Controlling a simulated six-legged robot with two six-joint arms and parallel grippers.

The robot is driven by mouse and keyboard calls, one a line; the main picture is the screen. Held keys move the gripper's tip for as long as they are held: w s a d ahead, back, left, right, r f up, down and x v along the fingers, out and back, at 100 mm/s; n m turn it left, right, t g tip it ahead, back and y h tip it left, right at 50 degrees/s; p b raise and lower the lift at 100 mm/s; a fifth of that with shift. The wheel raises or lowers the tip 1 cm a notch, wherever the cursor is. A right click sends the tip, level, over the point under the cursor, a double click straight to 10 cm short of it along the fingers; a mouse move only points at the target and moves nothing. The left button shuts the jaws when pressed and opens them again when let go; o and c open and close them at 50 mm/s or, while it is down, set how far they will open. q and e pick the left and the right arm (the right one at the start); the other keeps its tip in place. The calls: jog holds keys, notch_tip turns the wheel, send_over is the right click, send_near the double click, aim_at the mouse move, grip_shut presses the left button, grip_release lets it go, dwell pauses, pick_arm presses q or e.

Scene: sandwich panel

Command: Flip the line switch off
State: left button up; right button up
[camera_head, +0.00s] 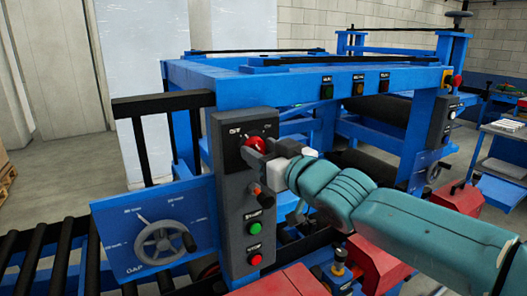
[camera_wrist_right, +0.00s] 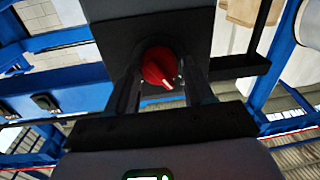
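The line switch is a round red knob (camera_head: 255,143) on a black plate near the top of a grey control box (camera_head: 233,190). Small white labels sit above it, left and right; they are hard to read. My right gripper (camera_head: 262,155) is at the knob, its arm coming in from the right. In the right wrist view the red knob (camera_wrist_right: 159,66) lies between the two fingers of the right gripper (camera_wrist_right: 163,85), with gaps on both sides. A white mark on the knob points down and right there. My left gripper is not in view.
Below the knob on the box are an orange-black lever (camera_head: 261,190), a green button (camera_head: 254,227) and a red button (camera_head: 255,259). A blue panel with a grey handwheel (camera_head: 160,243) stands to the left. Blue machine frame (camera_head: 215,84) rises behind.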

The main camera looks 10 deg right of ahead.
jog(key=c, duration=0.6)
jog(key=shift+o, duration=0.2)
jog(key=shift+n, duration=1.5)
jog(key=o, duration=1.1)
jog(key=shift+c, duration=0.2)
